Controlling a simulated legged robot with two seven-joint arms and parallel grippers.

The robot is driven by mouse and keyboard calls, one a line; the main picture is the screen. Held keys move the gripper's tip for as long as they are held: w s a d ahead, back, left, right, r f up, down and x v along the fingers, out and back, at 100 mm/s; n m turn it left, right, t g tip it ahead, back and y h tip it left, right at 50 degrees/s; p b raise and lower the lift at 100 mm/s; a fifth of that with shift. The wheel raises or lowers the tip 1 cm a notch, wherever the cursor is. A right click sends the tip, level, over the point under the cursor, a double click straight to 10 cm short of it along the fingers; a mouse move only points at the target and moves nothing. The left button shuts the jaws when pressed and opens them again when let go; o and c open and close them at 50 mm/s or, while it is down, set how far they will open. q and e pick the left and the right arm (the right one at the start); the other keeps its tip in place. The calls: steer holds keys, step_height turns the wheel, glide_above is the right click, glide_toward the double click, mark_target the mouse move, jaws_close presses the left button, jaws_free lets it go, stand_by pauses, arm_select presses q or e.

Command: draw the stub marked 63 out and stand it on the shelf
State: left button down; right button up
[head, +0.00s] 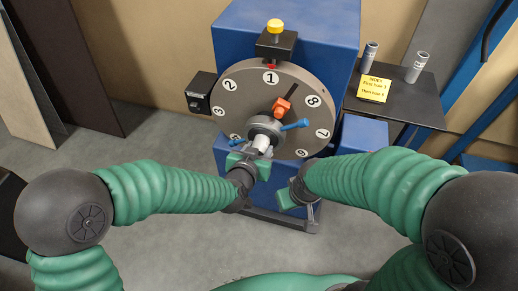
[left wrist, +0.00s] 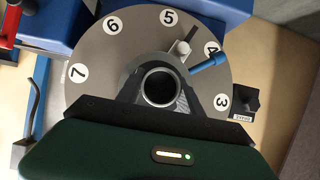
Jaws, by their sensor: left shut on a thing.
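A pale stub (head: 263,142) sticks out of the grey hub (head: 266,129) at the middle of a numbered disc (head: 240,95). My left gripper (head: 260,153) is at the hub's front, just below it. In the left wrist view my dark jaws (left wrist: 160,100) are shut around a hollow round end (left wrist: 159,87), which I take to be the stub. I cannot read its mark. My right gripper (head: 287,199) hangs below and right of the hub, apart from it; its jaws do not show clearly. The dark shelf (head: 405,107) is at the right.
Two grey stubs stand on the shelf, one at the back left (head: 370,54) and one farther right (head: 416,68). A yellow note (head: 374,89) is at its left. Blue handles (head: 296,125) stick out from the hub. A blue cabinet (head: 330,45) stands behind the disc.

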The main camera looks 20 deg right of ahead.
arm_select(q)
steer(key=shift+a, duration=0.1)
steer(key=s+a, duration=0.6)
steer(key=s, duration=0.3)
stand_by(1.2)
